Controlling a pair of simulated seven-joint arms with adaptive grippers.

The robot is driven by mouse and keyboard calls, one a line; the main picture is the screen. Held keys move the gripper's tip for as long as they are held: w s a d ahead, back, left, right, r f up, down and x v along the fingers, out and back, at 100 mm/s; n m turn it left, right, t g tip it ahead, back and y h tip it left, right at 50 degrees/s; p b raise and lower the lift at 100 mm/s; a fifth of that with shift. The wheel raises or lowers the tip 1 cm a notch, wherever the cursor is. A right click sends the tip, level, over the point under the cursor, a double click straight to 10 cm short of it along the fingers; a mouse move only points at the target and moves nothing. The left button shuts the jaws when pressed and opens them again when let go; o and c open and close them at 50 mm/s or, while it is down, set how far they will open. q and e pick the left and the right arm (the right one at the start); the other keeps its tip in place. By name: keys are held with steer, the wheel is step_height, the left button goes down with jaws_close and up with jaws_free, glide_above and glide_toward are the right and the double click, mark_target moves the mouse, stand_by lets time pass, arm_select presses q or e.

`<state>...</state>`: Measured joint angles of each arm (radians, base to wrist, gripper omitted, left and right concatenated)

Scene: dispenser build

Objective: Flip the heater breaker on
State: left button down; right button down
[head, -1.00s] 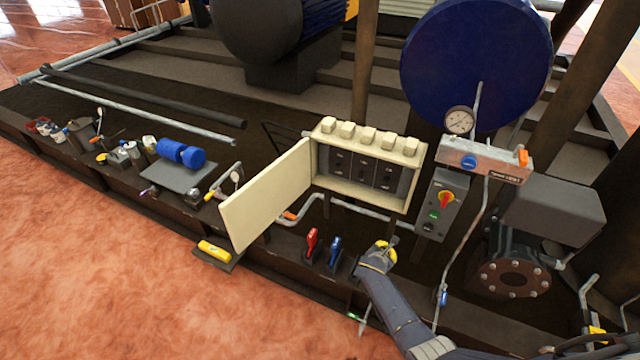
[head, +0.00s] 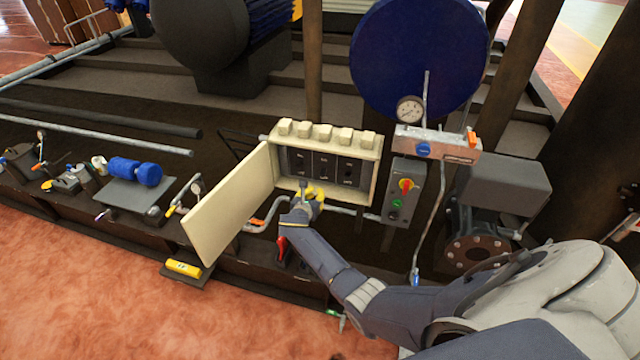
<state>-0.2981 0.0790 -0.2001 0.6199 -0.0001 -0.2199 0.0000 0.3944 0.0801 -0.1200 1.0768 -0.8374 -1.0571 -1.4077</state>
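A cream breaker box (head: 368,172) stands with its door (head: 228,208) swung open to the left. Inside is a dark panel with three breakers (head: 322,166) side by side; their labels are too small to read, so I cannot tell which is the heater's. My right gripper (head: 306,190) is just below and in front of the panel's lower edge, near the left and middle breakers. Its fingers are small and partly hidden by its yellow part and wrist, so I cannot tell whether they are open or touch a breaker. My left gripper is not in view.
Right of the box is a grey control box (head: 404,190) with a red-yellow knob. A pressure gauge (head: 410,110) stands above it. A red-handled tool (head: 282,248) is partly behind my arm.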

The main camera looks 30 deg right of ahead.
mark_target(323, 173)
steer(key=x, duration=0.8)
steer(key=shift+w+f, duration=0.15)
steer(key=shift+w, duration=0.1)
steer(key=shift+w+d+f, duration=0.2)
steer(key=shift+w+d, duration=0.15)
steer(key=shift+d, duration=0.25)
steer(key=shift+d, duration=0.1)
